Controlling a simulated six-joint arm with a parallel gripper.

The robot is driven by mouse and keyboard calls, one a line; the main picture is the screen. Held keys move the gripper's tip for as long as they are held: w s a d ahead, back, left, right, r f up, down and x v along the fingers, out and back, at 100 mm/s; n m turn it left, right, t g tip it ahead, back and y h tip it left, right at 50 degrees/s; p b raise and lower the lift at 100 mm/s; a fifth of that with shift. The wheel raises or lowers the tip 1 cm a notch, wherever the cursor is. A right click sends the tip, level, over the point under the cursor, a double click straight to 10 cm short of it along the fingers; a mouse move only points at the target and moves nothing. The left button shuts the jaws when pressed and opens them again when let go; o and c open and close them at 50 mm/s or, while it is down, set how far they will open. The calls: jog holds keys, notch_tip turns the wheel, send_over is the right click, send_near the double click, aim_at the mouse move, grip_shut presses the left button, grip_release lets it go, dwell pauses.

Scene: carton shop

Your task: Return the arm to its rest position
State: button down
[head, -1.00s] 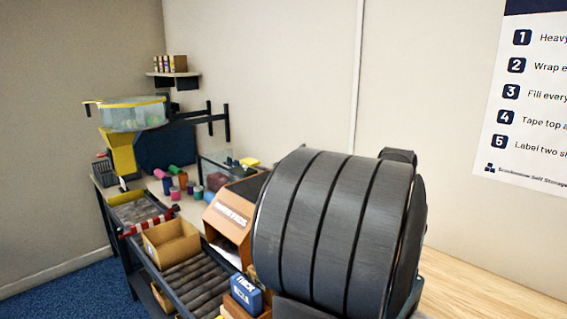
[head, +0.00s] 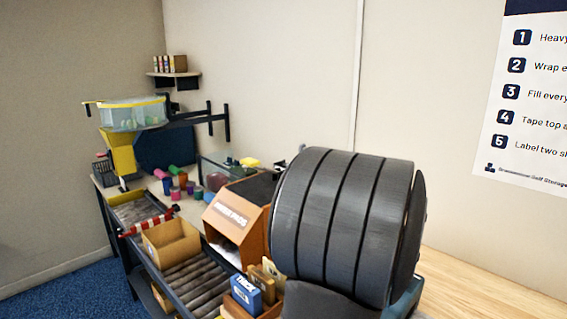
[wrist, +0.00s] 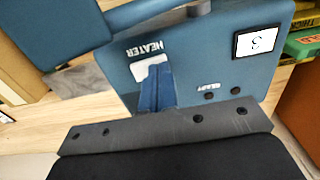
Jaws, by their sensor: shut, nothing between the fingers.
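In the wrist view, my gripper (wrist: 157,72) shows as two narrow blue fingers close together, shut and empty, in front of a blue machine (wrist: 220,60) marked HEATER and READY. I cannot tell whether the fingertips touch the machine. In the head view, a large dark ribbed part of my own arm (head: 345,225) fills the lower middle. My gripper is hidden there.
A wooden-topped bench (head: 480,295) lies at right. A roller conveyor (head: 190,280) holds an open carton (head: 171,243). An orange-brown bin (head: 238,218) and a blue box (head: 246,293) stand close to my arm's left.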

dwell(0.3)
notch_tip(320, 180, up, 15)
jog(key=s+d+t+y, duration=0.1)
jog(key=s+d, duration=0.1)
jog(key=shift+s+d+f, duration=0.2)
jog(key=shift+s+d, duration=0.05)
dwell(1.1)
jog(key=shift+g+h, duration=0.5)
jog(key=f, duration=0.5)
jog(key=w+a+f, duration=0.1)
jog(key=f, duration=0.3)
jog(key=w+a+f, duration=0.1)
jog(key=f, duration=0.4)
jog(key=shift+w+a+f, duration=0.25)
jog(key=shift+f, duration=0.1)
